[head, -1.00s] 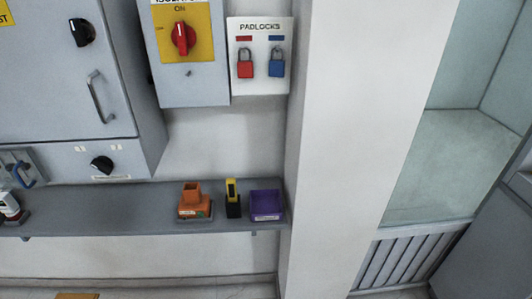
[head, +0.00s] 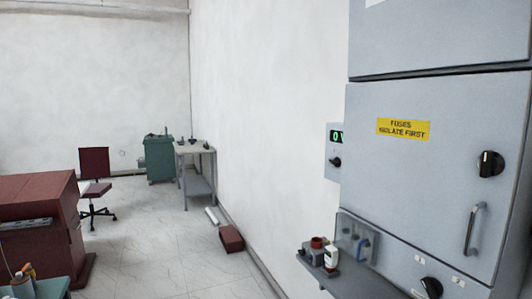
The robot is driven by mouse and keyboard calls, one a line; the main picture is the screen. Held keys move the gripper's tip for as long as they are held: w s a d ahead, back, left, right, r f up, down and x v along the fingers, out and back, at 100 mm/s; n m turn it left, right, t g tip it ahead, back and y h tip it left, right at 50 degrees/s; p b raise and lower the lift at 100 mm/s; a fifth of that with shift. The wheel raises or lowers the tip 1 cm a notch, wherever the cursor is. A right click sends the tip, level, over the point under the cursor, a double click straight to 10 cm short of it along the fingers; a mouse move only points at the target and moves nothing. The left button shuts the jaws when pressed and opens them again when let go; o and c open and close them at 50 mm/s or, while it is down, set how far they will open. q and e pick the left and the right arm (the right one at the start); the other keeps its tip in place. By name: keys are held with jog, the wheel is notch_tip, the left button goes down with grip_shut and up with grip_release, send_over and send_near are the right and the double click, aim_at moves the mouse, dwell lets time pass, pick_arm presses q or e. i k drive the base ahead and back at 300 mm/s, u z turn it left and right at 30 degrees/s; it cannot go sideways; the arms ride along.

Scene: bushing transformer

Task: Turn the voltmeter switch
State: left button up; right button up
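A small grey box with a green digital display (head: 336,136), likely the voltmeter, is on the white wall just left of the large grey cabinet. The display shows a "0" and perhaps more that I cannot read. A black knob (head: 335,162), apparently its switch, sits below the display. Its exact setting is too small to tell. The cabinet's edge borders the box on the right. Neither of my grippers is in view.
The grey cabinet (head: 425,180) has a yellow fuse label, black knobs and a handle. A shelf (head: 352,279) with small items juts out below. A dark red box (head: 231,238) lies by the wall. Open floor (head: 165,240) spreads left toward a chair (head: 96,188) and red furniture (head: 35,225).

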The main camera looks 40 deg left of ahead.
aim_at(337, 162)
jog(key=z, duration=1)
jog(key=k, duration=0.3)
jog(key=u, duration=2.3)
jog(key=i, duration=1.8)
